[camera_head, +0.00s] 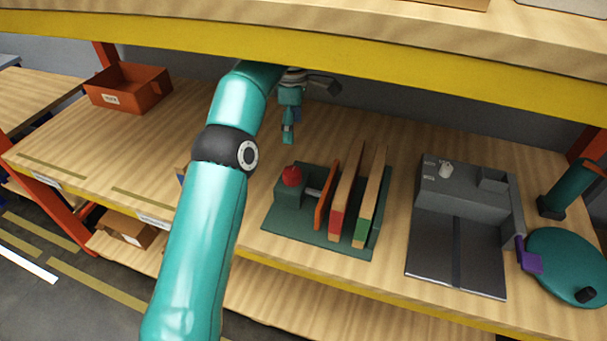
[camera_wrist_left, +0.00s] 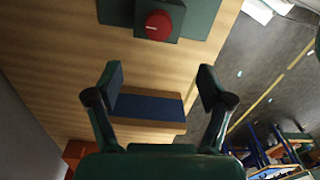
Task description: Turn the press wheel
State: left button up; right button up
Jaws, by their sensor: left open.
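A red knob (camera_head: 291,176), which may be the press wheel, sits on a dark green block at the left of a green base (camera_head: 285,236). An orange plate (camera_head: 326,196) and two upright wooden boards (camera_head: 347,190) stand on that base. The red knob also shows at the top of the left wrist view (camera_wrist_left: 158,25), with a pale mark on it. My left gripper (camera_head: 288,133) hangs over the shelf behind the knob and apart from it. In the left wrist view its fingers (camera_wrist_left: 161,88) are spread and empty. My right gripper is not in view.
A blue-topped wooden block (camera_wrist_left: 150,106) shows beyond my left fingers. A grey machine (camera_head: 462,200) stands to the right, with a teal disc (camera_head: 565,262) bearing a black knob beside it. An orange bin (camera_head: 128,88) sits at far left. A yellow-edged upper shelf (camera_head: 400,66) hangs above.

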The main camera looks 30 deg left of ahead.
pick_arm(q)
jog(key=b, duration=0.3)
send_over(294, 171)
jog(key=shift+n, duration=0.3)
notch_tip(294, 171, down, 8)
jog(key=shift+f, duration=0.1)
notch_tip(294, 171, down, 8)
